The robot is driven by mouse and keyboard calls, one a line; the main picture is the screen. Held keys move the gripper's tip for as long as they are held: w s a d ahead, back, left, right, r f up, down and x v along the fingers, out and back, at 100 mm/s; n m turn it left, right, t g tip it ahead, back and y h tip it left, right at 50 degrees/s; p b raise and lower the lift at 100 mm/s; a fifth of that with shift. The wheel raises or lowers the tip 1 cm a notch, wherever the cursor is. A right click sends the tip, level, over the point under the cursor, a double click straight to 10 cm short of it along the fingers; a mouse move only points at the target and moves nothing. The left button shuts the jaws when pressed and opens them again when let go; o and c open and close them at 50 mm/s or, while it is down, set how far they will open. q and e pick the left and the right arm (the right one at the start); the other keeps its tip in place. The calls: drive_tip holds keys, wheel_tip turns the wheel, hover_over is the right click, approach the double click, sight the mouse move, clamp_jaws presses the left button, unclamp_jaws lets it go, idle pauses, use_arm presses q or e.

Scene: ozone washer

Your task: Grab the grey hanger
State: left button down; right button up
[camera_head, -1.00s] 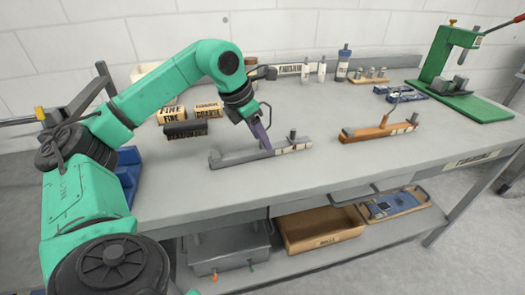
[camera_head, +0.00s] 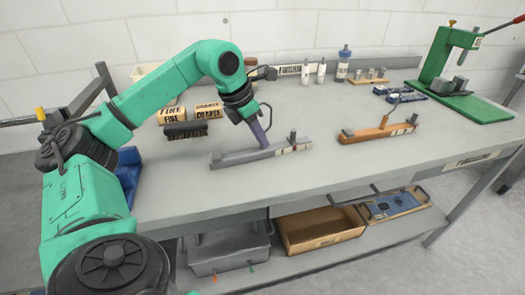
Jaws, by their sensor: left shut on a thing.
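The grey hanger (camera_head: 236,159) is a long grey bar with a small upright post near its right end and a pale label. It lies on the grey workbench. My left gripper (camera_head: 262,143) points down onto the middle of the bar, with its purple-grey fingers shut on it. The fingers hide a small part of the bar. The bar looks level and at the bench surface; I cannot tell whether it is lifted. My right gripper is not in view.
A similar orange hanger (camera_head: 372,133) lies to the right. A green press (camera_head: 460,75) stands at the right. The bench (camera_head: 200,205) is clear in front. A cardboard box (camera_head: 321,236) sits on the lower shelf.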

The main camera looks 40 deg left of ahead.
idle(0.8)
use_arm(q)
wheel_tip(320, 180, up, 20)
drive_tip(key=p, duration=0.8)
